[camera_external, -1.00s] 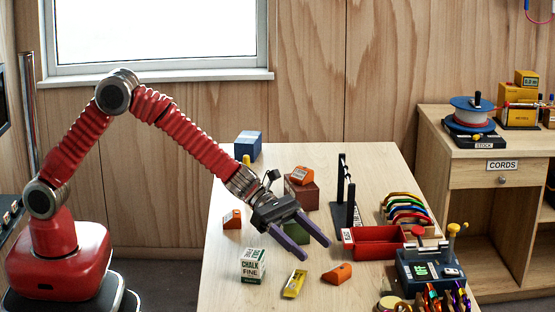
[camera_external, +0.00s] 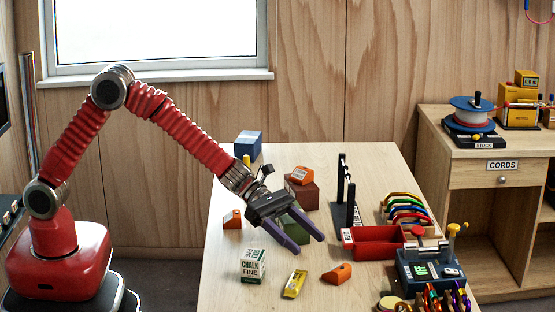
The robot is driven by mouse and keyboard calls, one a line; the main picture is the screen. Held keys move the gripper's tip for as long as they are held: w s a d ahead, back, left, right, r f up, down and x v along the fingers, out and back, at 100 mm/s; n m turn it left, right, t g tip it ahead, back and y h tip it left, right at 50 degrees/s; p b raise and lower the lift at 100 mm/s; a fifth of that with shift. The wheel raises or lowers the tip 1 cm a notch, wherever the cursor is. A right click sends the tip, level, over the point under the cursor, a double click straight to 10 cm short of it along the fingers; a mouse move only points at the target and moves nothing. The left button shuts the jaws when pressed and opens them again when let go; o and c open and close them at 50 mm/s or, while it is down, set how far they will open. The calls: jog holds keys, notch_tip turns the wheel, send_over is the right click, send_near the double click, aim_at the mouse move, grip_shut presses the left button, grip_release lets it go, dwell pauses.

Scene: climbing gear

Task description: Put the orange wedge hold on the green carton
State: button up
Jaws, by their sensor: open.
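Three orange blocks are in view. One orange wedge-like hold (camera_external: 337,273) lies on the table at front right of my gripper. Another orange piece (camera_external: 232,219) with a pale label stands at the left table edge. A third (camera_external: 302,175) sits on top of a brown-red carton (camera_external: 304,195). The green carton (camera_external: 301,228) is behind my gripper and partly hidden by its fingers. My gripper (camera_external: 309,243) is open and empty, its purple fingers pointing down and to the right in front of the green carton. I cannot tell whether they touch it.
A chalk box (camera_external: 253,266) and a yellow tube (camera_external: 294,284) lie at the front. A red tray (camera_external: 378,243), a black upright rack (camera_external: 346,200) and a device (camera_external: 428,269) stand to the right. A blue box (camera_external: 248,144) is at the back left.

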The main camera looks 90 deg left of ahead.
jog(key=s+a+r+m+g, duration=0.1)
jog(key=s+r+m, duration=0.35)
jog(key=s, duration=0.25)
jog(key=s+a+r+m+g+y, duration=0.1)
jog(key=s+r+m, duration=0.2)
jog(key=s+m, duration=0.35)
jog(key=s+a+r+m+g, duration=0.1)
jog(key=s+r+m+g, duration=0.15)
jog(key=s, duration=0.65)
jog(key=s+a+m+y, duration=0.4)
jog(key=s+a+m, duration=0.2)
jog(key=s, duration=0.5)
jog(key=s+a+m+y, duration=0.4)
jog(key=s+a+m, duration=0.3)
jog(key=s+a, duration=0.4)
jog(key=shift+s+a+f+t, duration=0.25)
jog(key=shift+s+f+t, duration=0.1)
jog(key=shift+f, duration=0.1)
jog(key=shift+o, duration=0.5)
jog(key=shift+w+m, duration=0.1)
jog(key=shift+m, duration=0.15)
